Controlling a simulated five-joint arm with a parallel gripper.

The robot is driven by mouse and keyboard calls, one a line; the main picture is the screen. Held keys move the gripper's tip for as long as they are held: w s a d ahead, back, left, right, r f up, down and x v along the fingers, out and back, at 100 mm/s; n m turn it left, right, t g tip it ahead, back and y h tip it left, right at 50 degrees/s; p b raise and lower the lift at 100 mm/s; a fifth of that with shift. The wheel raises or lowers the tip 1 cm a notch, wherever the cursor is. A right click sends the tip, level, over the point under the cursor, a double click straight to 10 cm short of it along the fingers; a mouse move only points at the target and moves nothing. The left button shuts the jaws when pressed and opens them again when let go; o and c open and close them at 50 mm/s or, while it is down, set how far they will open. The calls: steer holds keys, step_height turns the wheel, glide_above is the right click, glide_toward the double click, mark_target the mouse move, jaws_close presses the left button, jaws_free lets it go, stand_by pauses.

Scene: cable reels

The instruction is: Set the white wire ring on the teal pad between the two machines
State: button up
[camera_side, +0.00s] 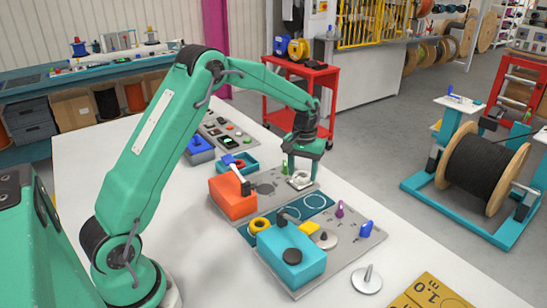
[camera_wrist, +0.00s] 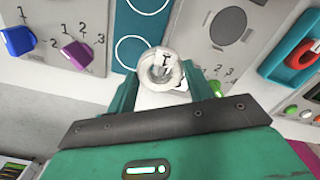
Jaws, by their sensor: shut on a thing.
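The white wire ring (camera_side: 301,183) is held between the fingers of my gripper (camera_side: 302,172), over the right end of the orange machine's grey plate. In the wrist view, the white ring (camera_wrist: 147,69) sits between the fingertips of my gripper (camera_wrist: 160,78). The teal pad (camera_side: 290,219) lies between the orange machine (camera_side: 232,200) and the teal machine (camera_side: 290,260). It carries outlined circles. A yellow ring (camera_side: 259,226) rests at its left end. The teal pad (camera_wrist: 122,32) is just beyond and left of the ring in the wrist view. The ring's exact height is unclear.
A purple knob (camera_side: 339,209) and a blue knob (camera_side: 366,228) stand on the teal machine's plate. A metal spindle (camera_side: 367,280) stands on the white table. A teal tray with a red item (camera_wrist: 300,52) is at the wrist view's right.

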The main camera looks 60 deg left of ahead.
steer(key=d, duration=0.1)
steer(key=w+d, duration=0.2)
steer(key=d, duration=0.1)
steer(key=shift+d+f, duration=0.1)
steer(key=shift+f, duration=2.6)
steer(key=shift+f, duration=0.3)
steer(key=o, duration=1.1)
steer(key=shift+o, duration=0.2)
steer(key=shift+r, duration=0.15)
step_height(320, 180, up, 8)
